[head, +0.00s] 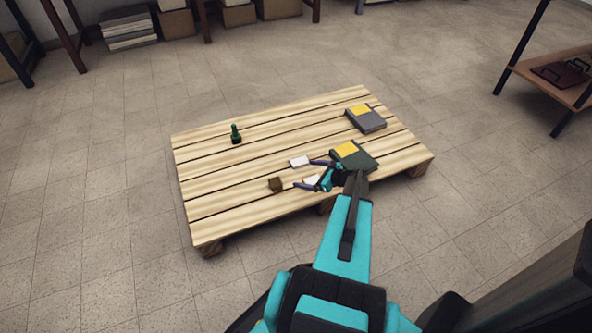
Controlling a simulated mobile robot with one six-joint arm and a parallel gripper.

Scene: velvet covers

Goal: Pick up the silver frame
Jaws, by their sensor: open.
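No thing is plainly a silver frame at this size. Two small pale flat pieces lie on the wooden pallet (215,148): one pale piece (299,161) by the tip of the upper finger, and another pale piece (311,180) partly hidden by my gripper. I cannot tell whether either is the silver frame. My gripper (303,174) is open, its two dark fingers spread and pointing left, low over the pallet. Whether it touches anything is not clear.
A small brown cube (275,184) sits just left of the lower fingertip. A dark green book (362,161) lies right of my gripper, a grey book (368,121) behind it. A green bottle-like object (236,135) stands at the back left. The pallet's left side is mostly clear.

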